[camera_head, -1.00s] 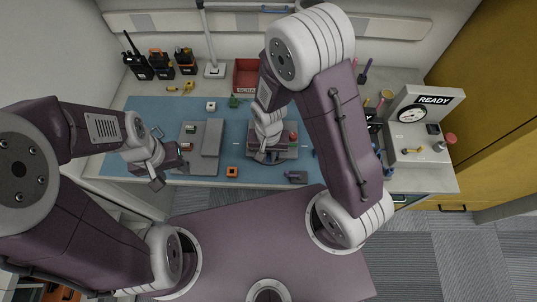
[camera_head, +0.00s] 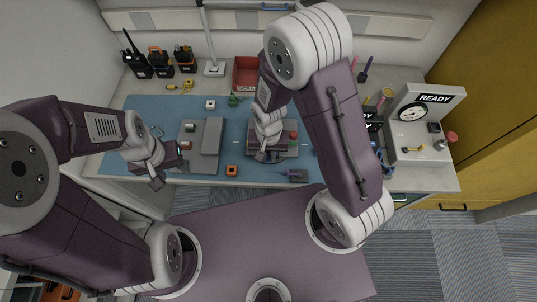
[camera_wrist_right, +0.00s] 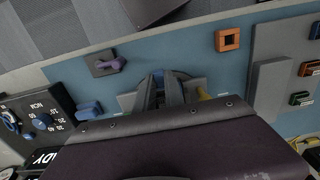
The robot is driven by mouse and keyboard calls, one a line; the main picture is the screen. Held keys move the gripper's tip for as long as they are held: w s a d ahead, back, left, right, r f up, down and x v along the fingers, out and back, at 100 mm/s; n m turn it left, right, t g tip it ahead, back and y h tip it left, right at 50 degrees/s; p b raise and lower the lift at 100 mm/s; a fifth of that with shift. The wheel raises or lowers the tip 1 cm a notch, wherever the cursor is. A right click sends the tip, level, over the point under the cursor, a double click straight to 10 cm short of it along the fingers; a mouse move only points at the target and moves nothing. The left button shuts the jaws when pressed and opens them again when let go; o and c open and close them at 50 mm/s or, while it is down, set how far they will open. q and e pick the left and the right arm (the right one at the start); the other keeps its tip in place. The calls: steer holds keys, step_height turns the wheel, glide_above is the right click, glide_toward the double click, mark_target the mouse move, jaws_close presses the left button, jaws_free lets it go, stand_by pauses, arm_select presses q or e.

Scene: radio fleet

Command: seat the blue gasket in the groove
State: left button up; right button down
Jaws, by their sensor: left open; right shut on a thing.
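My right gripper (camera_wrist_right: 172,88) points down over a grey fixture (camera_wrist_right: 205,88) on the blue mat. Its fingers are close together, with a small blue piece (camera_wrist_right: 158,76) at their tips, apparently the blue gasket. The fingers hide most of the piece and the groove, so I cannot tell whether it lies in the groove. In the head view the right gripper (camera_head: 266,153) is over the same fixture (camera_head: 285,150), which has a red knob. My left gripper (camera_head: 171,172) is open and empty at the mat's front left, beside a grey stepped block (camera_head: 212,136).
An orange square piece (camera_head: 231,170) and a dark block with a purple part (camera_head: 297,176) lie near the front edge. A red bin (camera_head: 246,73) and several radios (camera_head: 160,62) stand behind. A gauge stand marked READY (camera_head: 412,120) is at the right.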

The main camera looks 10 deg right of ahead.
steer(key=shift+w+d, duration=0.15)
steer(key=shift+w, duration=0.25)
stand_by(0.5)
steer(key=shift+f, duration=0.2)
stand_by(0.5)
steer(key=c, duration=1.3)
jaws_free()
steer(key=shift+c, duration=0.2)
step_height(320, 180, up, 9)
steer(key=shift+p, duration=0.35)
